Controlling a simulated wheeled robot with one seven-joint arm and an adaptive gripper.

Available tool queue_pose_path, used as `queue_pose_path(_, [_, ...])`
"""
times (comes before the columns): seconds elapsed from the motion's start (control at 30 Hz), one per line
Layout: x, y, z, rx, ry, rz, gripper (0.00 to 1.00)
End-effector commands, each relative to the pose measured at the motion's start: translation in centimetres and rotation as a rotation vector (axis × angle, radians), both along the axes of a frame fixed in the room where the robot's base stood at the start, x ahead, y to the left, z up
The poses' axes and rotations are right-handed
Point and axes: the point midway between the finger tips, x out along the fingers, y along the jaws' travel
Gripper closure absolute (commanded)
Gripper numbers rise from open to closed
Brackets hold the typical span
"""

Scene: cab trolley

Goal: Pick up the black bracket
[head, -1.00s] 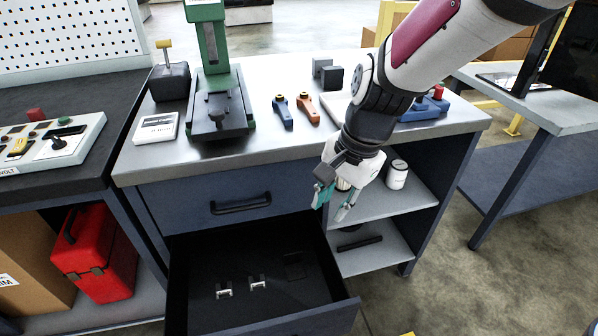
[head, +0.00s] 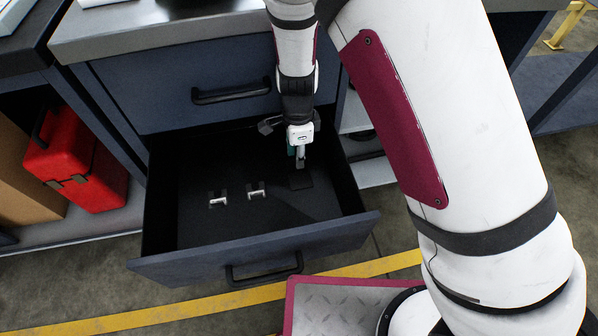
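The black bracket (head: 300,181) is a dark shape on the dark floor of the open drawer (head: 260,256), right of the middle. It is hard to make out against the drawer floor. My gripper (head: 299,162) points down inside the drawer, just behind and above the bracket in the head view. Its fingers are small and partly hidden by the wrist, so I cannot tell how far apart they are or whether they touch the bracket.
Two silver brackets, one at the left (head: 218,198) and one nearer the middle (head: 257,190), lie in the drawer left of the gripper. The drawer walls surround them. A shut upper drawer (head: 180,95) is above. A red case (head: 75,160) stands at the left.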

Motion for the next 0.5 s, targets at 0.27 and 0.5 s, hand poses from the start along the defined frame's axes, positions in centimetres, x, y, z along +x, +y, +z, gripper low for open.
queue_pose_path(0.27, [0.1, 0.1, -2.7, 0.001, 0.001, 0.001, 0.72])
queue_pose_path(0.5, [0.2, 0.1, -5.1, 0.001, 0.0, 0.001, 0.72])
